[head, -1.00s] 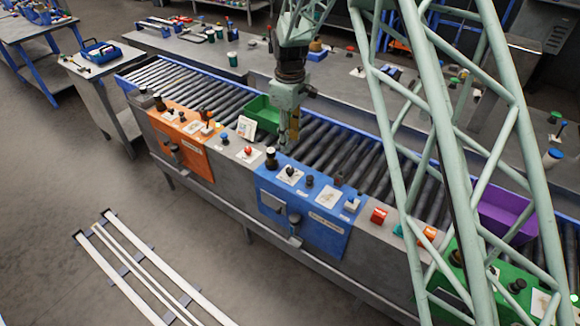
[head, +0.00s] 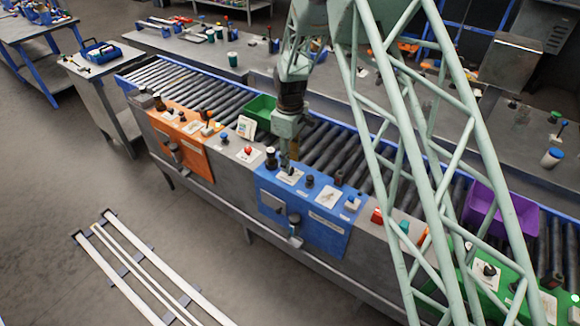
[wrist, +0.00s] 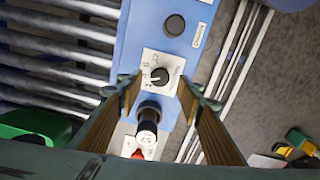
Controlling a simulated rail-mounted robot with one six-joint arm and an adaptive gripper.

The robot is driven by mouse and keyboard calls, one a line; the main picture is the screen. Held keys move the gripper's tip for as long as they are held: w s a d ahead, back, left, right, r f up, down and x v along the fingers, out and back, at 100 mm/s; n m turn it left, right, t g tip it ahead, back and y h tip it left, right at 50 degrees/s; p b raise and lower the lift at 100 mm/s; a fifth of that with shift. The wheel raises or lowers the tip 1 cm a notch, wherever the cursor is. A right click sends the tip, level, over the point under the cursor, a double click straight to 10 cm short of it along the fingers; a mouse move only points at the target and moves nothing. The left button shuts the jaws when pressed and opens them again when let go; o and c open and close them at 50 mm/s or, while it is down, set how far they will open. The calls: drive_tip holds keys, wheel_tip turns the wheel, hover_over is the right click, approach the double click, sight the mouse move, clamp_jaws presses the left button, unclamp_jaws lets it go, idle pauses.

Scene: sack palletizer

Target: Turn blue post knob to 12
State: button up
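The blue post (head: 330,232) is a blue panel on the front of the conveyor, and its surface fills the middle of the wrist view (wrist: 143,30). Its small black round knob (wrist: 160,76) sits on a white plate with printed marks (wrist: 151,58), too small to read surely. The knob's pointer direction is unclear. My gripper (wrist: 160,88) is open, its two fingers on either side of the plate, apart from the knob. In the head view my gripper (head: 285,165) is above the left part of the blue post and partly hides the knob.
A tall black cylinder with a white band (wrist: 148,122) stands close beside the knob, between my fingers in the wrist view. A dark round button (wrist: 174,25) lies beyond the plate. Rollers (wrist: 55,50) run along the left. A green bin (head: 261,110) is on the conveyor.

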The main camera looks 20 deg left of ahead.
drive_tip(key=shift+f, duration=1.35)
drive_tip(key=shift+c, duration=0.7)
drive_tip(key=c, duration=0.7)
